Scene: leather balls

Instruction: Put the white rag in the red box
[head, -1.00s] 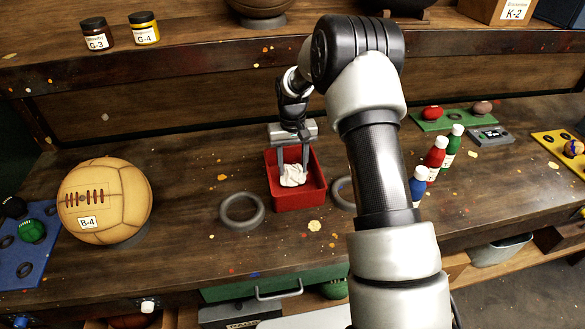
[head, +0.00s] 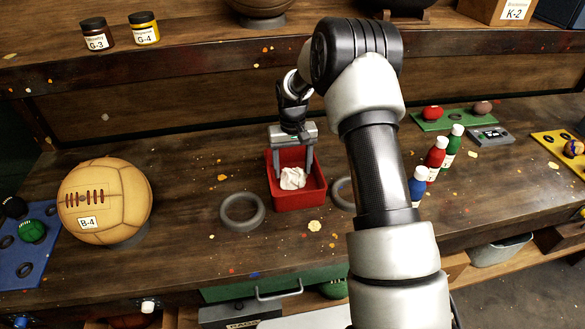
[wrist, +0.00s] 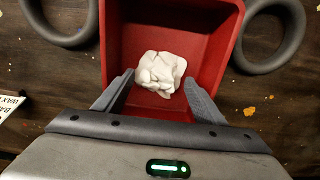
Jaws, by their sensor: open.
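The white rag (head: 292,178) lies crumpled inside the red box (head: 300,200), which stands on the workbench. In the wrist view the rag (wrist: 160,72) rests on the box floor, within the walls of the red box (wrist: 215,50). My gripper (head: 294,174) is above and at the back of the box, pointing down. Its fingers are spread apart on either side of the rag, and in the wrist view (wrist: 160,88) there is a gap between each finger and the rag. Part of the box's back is hidden by my gripper.
A grey ring (head: 242,211) lies left of the box; another ring (head: 343,192) is partly behind my arm at right. A tan leather ball (head: 105,200) sits at left. Several paint bottles (head: 436,158) stand at right. The shelf edge (head: 180,58) runs behind.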

